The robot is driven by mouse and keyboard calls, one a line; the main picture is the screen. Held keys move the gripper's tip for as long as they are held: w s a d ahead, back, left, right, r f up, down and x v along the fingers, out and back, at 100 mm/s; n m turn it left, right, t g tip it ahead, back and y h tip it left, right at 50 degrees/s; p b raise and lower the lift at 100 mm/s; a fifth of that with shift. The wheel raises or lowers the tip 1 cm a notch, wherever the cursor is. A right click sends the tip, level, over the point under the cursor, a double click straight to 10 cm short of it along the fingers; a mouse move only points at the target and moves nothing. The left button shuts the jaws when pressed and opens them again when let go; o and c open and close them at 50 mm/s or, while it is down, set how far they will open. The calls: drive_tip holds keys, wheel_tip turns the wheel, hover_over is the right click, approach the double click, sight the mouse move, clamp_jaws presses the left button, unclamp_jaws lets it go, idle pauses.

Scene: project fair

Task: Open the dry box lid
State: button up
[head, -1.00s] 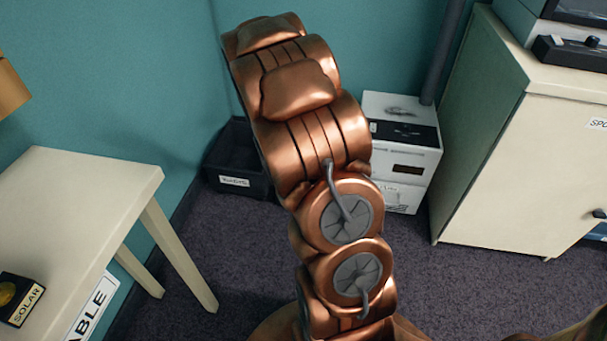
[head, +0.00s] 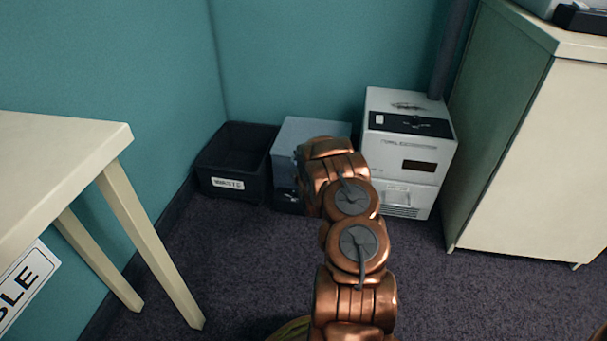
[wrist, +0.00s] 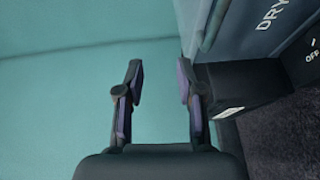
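The dry box (head: 300,133) is blue-grey with a dark lower part, and stands on the floor against the back wall. My arm hides much of its front and right side in the head view. In the wrist view the dry box (wrist: 255,35) is sideways at the upper right, with "DRY" and "OFF" lettering on its front. Its lid (wrist: 190,22) looks shut. My gripper (wrist: 162,82) is open and empty, its right finger close to the lid side of the box; contact cannot be told. The head view hides the gripper behind my arm.
A black waste bin (head: 231,190) stands just left of the dry box. A white machine (head: 408,160) stands on its right, near a cream cabinet (head: 520,160). A cream table (head: 60,165) is at the left. The carpet (head: 230,270) between is clear.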

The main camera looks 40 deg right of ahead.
drive_tip(key=s+d+f+t+h+b, duration=0.2)
drive_tip(key=s+f+b, duration=0.2)
drive_tip(key=f, duration=0.4)
drive_tip(key=shift+n, duration=0.3)
drive_tip(key=shift+a+b+x, duration=0.15)
drive_tip(key=shift+b+x, duration=0.55)
drive_tip(key=shift+x, duration=1.25)
drive_tip(key=shift+a+b+x, duration=0.1)
drive_tip(key=shift+b+x, duration=0.55)
drive_tip(key=shift+x, duration=1.25)
drive_tip(key=shift+w, duration=0.15)
clamp_jaws()
